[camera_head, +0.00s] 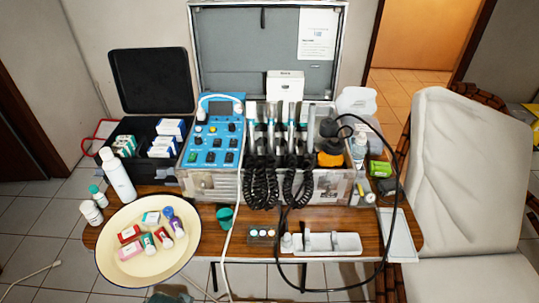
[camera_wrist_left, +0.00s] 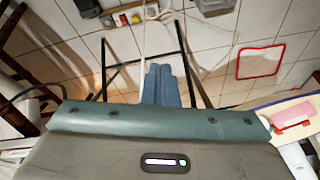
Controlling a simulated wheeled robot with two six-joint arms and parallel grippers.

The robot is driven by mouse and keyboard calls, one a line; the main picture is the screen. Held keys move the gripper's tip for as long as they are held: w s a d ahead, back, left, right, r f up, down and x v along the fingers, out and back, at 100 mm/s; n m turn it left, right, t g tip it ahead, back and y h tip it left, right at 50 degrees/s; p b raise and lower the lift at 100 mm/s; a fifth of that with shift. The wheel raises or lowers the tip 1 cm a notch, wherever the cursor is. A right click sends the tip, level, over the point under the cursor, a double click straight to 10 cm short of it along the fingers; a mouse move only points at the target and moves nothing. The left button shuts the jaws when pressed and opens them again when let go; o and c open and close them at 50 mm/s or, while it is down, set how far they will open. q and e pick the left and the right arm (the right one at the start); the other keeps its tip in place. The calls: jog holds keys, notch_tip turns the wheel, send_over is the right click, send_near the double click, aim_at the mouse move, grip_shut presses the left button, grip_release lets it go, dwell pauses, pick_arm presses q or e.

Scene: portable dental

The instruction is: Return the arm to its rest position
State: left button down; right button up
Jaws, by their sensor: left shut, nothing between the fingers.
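My left gripper (camera_wrist_left: 162,72) shows in the left wrist view as two blue-grey fingers pressed together, with nothing between them. Behind them is the broad teal-grey body of my own wrist. The fingers are over the tiled floor, apart from any object. In the head view only a small teal piece shows at the bottom edge, below the cream plate (camera_head: 112,274); I cannot tell which part of me it is. My right gripper is in neither view.
The wooden table (camera_head: 210,200) holds the plate with several small boxes, a white bottle (camera_head: 118,177), a blue control unit (camera_head: 213,150), coiled black hoses (camera_head: 262,185) and a white tray (camera_head: 330,243). A pink box (camera_wrist_left: 293,112) shows at the wrist view's right. A white chair (camera_head: 460,170) stands right.

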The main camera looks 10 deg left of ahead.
pick_arm(q)
jog(key=s+a+f+g, duration=0.1)
jog(key=s+f, duration=0.1)
jog(key=f, duration=1)
jog(key=s+a+f, duration=0.1)
jog(key=s+f, duration=0.1)
jog(key=f, duration=1)
jog(key=s+a+f+g, duration=0.1)
jog(key=s+f, duration=1.5)
jog(key=s, duration=0.1)
